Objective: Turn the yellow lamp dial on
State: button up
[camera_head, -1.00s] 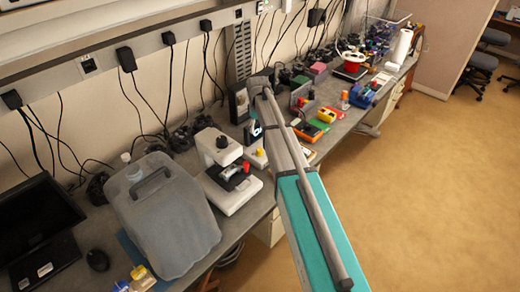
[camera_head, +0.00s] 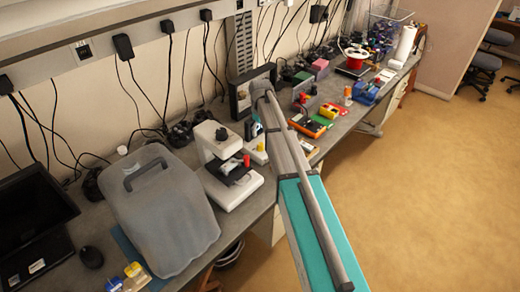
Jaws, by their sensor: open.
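A yellow knob (camera_head: 260,147) shows on a small white device (camera_head: 256,156) on the bench, just left of my arm. It is small here, and I cannot tell which way it is turned. My teal and grey arm reaches from the bottom right up over the bench and hides part of this device. My gripper cannot be made out; a small teal and dark part behind the arm's far end, above the yellow knob, may belong to my wrist.
A white microscope (camera_head: 214,140) with a red knob stands left of the device. A large grey jug (camera_head: 165,215) stands nearer. Several tools and boxes, including an orange-yellow meter (camera_head: 312,127), crowd the bench to the right. The tan floor (camera_head: 420,210) is open at right.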

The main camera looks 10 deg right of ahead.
aim_at(260, 145)
jog(key=shift+f+b, duration=4.1)
jog(key=shift+f, duration=0.35)
jog(key=shift+c, duration=0.2)
grip_shut()
jog(key=shift+a, duration=0.2)
jog(key=shift+d, duration=0.1)
